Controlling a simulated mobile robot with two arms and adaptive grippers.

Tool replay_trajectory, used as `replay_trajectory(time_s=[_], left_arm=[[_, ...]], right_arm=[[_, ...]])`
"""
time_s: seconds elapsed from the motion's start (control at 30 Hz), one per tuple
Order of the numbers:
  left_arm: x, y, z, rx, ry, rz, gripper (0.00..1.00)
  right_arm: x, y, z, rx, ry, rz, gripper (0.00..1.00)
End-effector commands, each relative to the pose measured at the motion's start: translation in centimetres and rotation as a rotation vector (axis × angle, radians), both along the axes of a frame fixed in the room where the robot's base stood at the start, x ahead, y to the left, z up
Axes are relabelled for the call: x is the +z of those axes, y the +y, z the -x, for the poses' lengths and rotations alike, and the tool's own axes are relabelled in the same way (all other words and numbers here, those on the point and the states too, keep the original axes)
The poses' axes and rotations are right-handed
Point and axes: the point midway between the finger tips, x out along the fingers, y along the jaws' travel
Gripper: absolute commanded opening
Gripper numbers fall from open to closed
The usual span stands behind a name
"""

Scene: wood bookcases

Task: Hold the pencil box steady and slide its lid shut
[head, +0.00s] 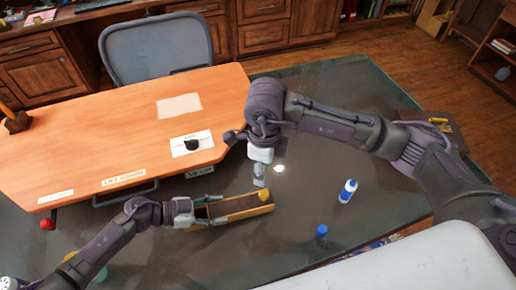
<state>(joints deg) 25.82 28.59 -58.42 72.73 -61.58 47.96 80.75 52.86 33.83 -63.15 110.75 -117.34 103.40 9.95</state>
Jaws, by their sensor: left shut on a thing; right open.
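The pencil box (236,214) is a long, narrow wooden box on the dark glass table. Its near side is yellowish and its inside looks dark brown and open from above. A yellow knob (263,195) shows at its right end, seemingly on the lid, whose edges are too small to make out. My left gripper (207,211) is shut on the left end of the pencil box, with fingers along its two long sides. My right gripper (260,178) is open, pointing down just above and behind the box's right end, apart from the knob as far as I can tell.
A white bottle with a blue cap (348,190) stands right of the box, and a blue-capped item (321,231) stands nearer. An orange wooden desktop (110,130) with labels and a black object (192,145) lies behind. The glass between box and bottle is mostly free.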

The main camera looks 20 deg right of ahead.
Motion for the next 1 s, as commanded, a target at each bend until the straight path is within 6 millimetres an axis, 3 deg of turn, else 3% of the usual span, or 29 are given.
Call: replay_trajectory(time_s=[0.03,0.2,0.57,0.67,1.0], left_arm=[[0.0,0.0,0.0,0.000,0.000,0.000,0.63],[0.0,0.0,0.0,0.000,0.000,0.000,0.87],[0.1,0.4,0.0,0.001,0.000,-0.001,0.87],[0.5,1.5,-0.1,0.001,-0.002,-0.002,0.87],[3.2,8.0,0.0,0.002,-0.001,-0.004,0.87]], right_arm=[[0.0,0.0,0.0,0.000,0.000,0.000,0.56],[0.0,0.0,0.0,0.000,0.000,0.000,0.56],[0.0,0.0,0.0,0.000,0.000,0.000,0.56],[0.0,0.0,0.0,0.000,0.000,0.000,0.56],[0.0,0.0,0.0,0.000,0.000,0.000,0.56]])
